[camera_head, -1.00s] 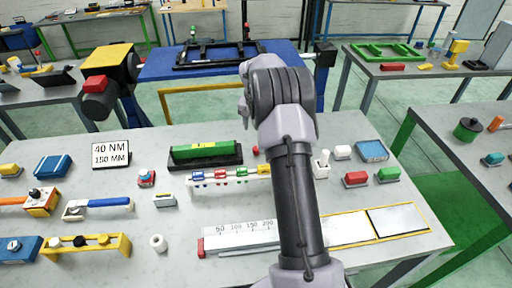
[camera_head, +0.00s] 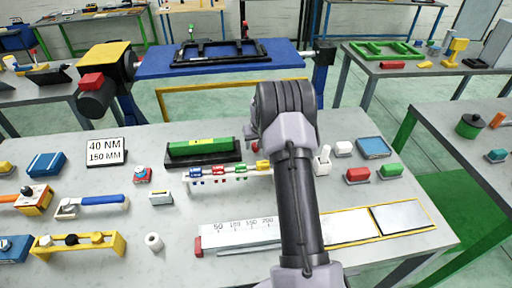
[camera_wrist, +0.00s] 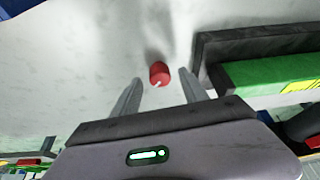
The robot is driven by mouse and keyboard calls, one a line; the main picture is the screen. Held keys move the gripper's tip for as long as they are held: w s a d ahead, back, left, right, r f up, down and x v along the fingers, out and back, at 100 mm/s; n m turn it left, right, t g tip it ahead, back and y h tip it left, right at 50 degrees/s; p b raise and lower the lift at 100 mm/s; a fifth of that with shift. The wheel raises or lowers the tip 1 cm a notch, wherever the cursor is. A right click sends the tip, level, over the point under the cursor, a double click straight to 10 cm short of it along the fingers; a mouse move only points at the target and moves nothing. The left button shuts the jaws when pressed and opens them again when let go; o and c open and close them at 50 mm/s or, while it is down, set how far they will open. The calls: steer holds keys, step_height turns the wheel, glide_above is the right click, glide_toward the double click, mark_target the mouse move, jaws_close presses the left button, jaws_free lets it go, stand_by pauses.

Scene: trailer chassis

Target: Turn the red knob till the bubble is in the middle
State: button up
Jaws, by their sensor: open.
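The red knob (camera_wrist: 159,74) is a small red cylinder with a white mark, standing beside the level's dark base (camera_wrist: 214,55). A bit of the knob shows in the head view (camera_head: 257,146) at the left edge of my arm. The green level (camera_head: 199,147) lies on the dark base, with a yellow vial (camera_head: 196,142) on it; the bubble is too small to make out. In the wrist view my gripper (camera_wrist: 160,79) is open, one finger left of the knob and one right, with gaps on both sides. In the head view my arm hides the fingers.
A rack with coloured pieces (camera_head: 228,172) stands just in front of the level. A white container with a stick (camera_head: 322,160) and red (camera_head: 357,175) and green (camera_head: 389,170) blocks stand right of my arm. A ruled plate (camera_head: 240,232) lies in front.

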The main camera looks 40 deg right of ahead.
steer(key=shift+w+d+f, duration=0.1)
steer(key=shift+w+f, duration=0.15)
steer(key=shift+f, duration=0.35)
steer(key=shift+c, duration=0.2)
jaws_close()
steer(key=shift+m, duration=0.3)
